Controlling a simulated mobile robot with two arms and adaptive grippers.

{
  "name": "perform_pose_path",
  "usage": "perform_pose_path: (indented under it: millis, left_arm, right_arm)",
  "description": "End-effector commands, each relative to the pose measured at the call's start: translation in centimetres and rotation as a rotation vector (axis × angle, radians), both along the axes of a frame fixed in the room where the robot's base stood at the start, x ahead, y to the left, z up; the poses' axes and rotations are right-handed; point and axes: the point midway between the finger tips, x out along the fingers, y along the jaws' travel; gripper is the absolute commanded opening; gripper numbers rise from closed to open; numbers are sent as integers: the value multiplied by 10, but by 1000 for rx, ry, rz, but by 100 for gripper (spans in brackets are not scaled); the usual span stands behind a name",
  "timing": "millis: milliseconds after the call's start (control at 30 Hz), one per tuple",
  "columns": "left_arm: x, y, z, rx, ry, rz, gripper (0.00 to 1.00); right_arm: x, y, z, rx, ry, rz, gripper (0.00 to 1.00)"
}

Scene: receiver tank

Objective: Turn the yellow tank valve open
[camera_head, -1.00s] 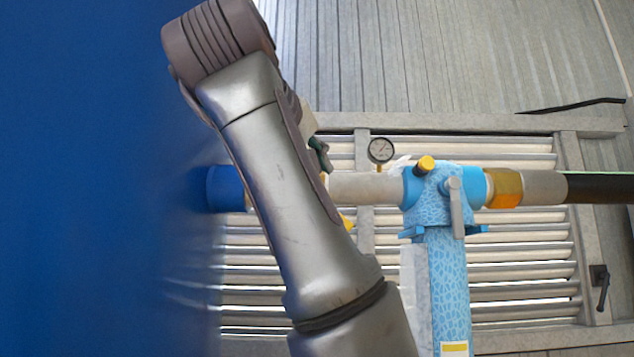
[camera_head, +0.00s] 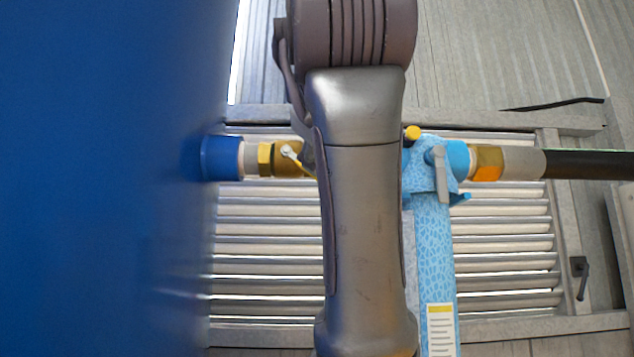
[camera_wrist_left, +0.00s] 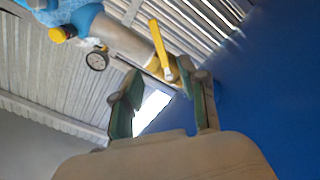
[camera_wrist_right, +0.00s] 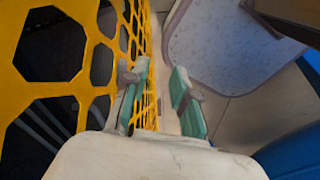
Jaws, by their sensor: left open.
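The yellow tank valve has a brass body (camera_head: 265,158) joined to the blue tank's outlet; my arm covers part of it in the head view. Its yellow lever (camera_wrist_left: 160,48) shows in the left wrist view, pointing across the pipe. My left gripper (camera_wrist_left: 168,75) is open and empty, with the lever's pivot end seen between and beyond its fingertips. I cannot tell whether they touch. My right gripper (camera_wrist_right: 160,66) is open and empty, beside a yellow mesh panel. Neither gripper shows in the head view.
The large blue tank (camera_head: 100,180) fills the left side. A light-blue pipe fitting (camera_head: 432,180) with its own grey lever (camera_head: 440,175) stands right of the valve. A pressure gauge (camera_wrist_left: 97,60) sits nearby. The yellow mesh panel (camera_wrist_right: 60,70) is close to my right gripper.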

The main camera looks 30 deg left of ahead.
Motion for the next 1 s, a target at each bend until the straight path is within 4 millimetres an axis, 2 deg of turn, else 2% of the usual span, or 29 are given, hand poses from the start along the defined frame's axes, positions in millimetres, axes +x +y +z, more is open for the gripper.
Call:
perform_pose_path:
  millis: [400, 600, 800, 1000]
  left_arm:
    - [71, 45, 5, -2, 7, 2, 43]
    - [97, 61, 4, -2, 5, 0, 43]
    - [108, 68, 3, -1, 2, -1, 43]
    - [108, 69, 2, -1, 0, -1, 43]
  right_arm:
    - [0, 0, 46, 0, 1, 0, 27]
    - [-1, 0, 61, 0, 1, 1, 27]
    - [-1, 0, 66, 0, 1, 1, 27]
    - [-1, 0, 65, 0, 1, 1, 27]
